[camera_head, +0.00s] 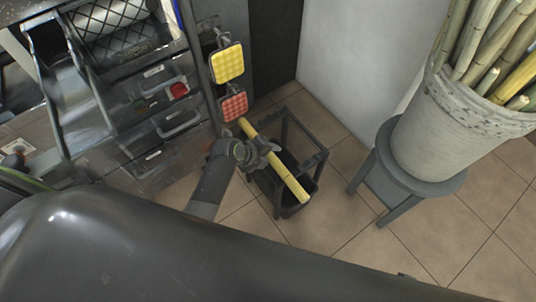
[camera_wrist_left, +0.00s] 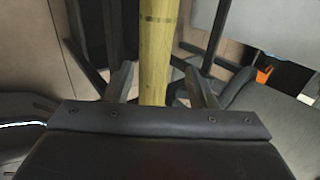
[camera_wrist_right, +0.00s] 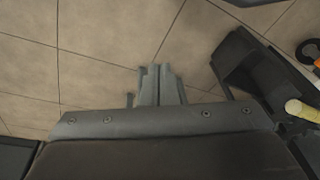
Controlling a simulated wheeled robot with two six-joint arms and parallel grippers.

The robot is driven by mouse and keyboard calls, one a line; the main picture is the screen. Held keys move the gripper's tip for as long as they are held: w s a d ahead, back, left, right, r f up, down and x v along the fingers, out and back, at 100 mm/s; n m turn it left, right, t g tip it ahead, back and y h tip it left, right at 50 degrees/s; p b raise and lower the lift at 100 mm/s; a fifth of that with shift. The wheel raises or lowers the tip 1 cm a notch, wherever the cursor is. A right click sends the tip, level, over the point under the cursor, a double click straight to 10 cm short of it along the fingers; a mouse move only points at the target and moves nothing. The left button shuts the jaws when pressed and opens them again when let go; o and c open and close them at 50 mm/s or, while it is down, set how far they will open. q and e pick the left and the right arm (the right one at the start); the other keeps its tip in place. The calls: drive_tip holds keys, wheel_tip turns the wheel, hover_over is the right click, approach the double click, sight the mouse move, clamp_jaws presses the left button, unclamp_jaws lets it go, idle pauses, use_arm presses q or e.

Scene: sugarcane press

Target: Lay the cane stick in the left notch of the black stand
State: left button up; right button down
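The yellow cane stick (camera_head: 287,181) runs slantwise along the left part of the black stand (camera_head: 316,158). I cannot tell whether it rests in the left notch. My left gripper (camera_head: 262,153) is at the stick's middle. In the left wrist view the stick (camera_wrist_left: 155,55) passes between the open fingers (camera_wrist_left: 160,85), with a gap on each side. My right gripper (camera_wrist_right: 160,84) is shut and empty over the floor. A pale yellow rod end (camera_wrist_right: 300,112), probably the stick's, shows at the right of the right wrist view.
A dark bin (camera_head: 290,211) sits within the stand. A large pale pot (camera_head: 440,130) full of canes stands on a grey stool (camera_head: 388,183) at right. The press machine (camera_head: 130,100), with yellow (camera_head: 227,64) and red (camera_head: 234,106) pads, is at left. Tiled floor is free in front of the stool.

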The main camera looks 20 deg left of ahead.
use_arm(q)
drive_tip(key=shift+s+f, duration=0.1)
drive_tip(key=shift+s+a+r, duration=0.2)
drive_tip(key=shift+a+r, duration=0.05)
drive_tip(key=shift+r, duration=0.1)
drive_tip(key=p+v, duration=0.4)
drive_tip(key=v, duration=1.2)
drive_tip(key=shift+r+p, duration=0.3)
drive_tip(key=shift+r, duration=0.05)
use_arm(e)
wheel_tip(320, 180, down, 8)
drive_tip(key=s+d+g+h, duration=0.1)
drive_tip(key=s+d, duration=0.1)
drive_tip(key=shift+s, duration=0.15)
drive_tip(key=shift+f, duration=0.1)
